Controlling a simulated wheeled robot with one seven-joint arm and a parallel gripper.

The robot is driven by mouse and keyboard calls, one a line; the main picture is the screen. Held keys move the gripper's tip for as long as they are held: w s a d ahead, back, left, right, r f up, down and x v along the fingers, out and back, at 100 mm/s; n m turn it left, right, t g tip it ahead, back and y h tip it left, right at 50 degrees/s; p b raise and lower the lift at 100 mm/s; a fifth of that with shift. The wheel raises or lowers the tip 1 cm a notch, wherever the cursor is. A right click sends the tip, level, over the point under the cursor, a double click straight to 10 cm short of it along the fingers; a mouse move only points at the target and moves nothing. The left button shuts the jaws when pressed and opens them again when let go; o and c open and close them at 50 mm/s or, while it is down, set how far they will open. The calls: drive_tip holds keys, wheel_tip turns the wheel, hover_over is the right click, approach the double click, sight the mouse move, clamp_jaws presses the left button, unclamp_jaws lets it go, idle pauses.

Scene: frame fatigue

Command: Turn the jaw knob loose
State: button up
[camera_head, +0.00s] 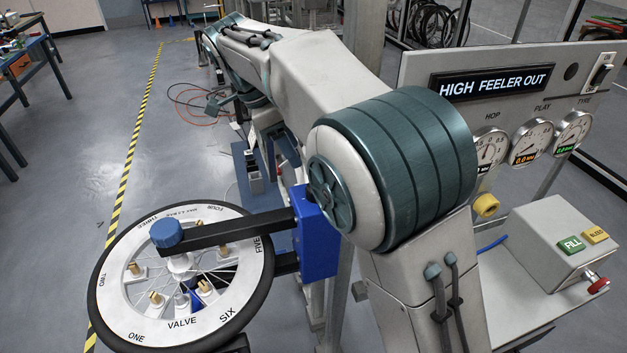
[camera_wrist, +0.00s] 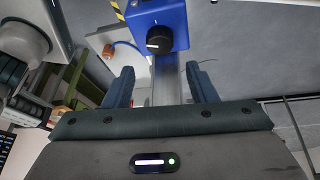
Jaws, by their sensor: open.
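The black jaw knob (camera_wrist: 158,40) is in the wrist view, on the face of a blue block (camera_wrist: 178,16). A short white mark shows on the knob's face. My gripper (camera_wrist: 158,72) is open and empty, its two dark fingers apart. The knob appears beyond the fingertips, roughly centred between them, and no finger touches it. The head view shows a blue block (camera_head: 319,232) beside the spoked wheel (camera_head: 182,338). The knob does not show there, and my arm hides much of that area.
A dark bar (camera_head: 238,228) with a blue cap (camera_head: 167,233) reaches over the wheel hub. A panel reading "HIGH FEELER OUT" (camera_head: 494,83) with gauges stands at the right, above a grey box (camera_head: 548,232) with FILL and BLEED buttons. Open floor lies at the left.

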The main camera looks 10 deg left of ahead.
drive_tip(key=p+x, duration=0.1)
drive_tip(key=x, duration=1)
drive_tip(key=c, duration=0.7)
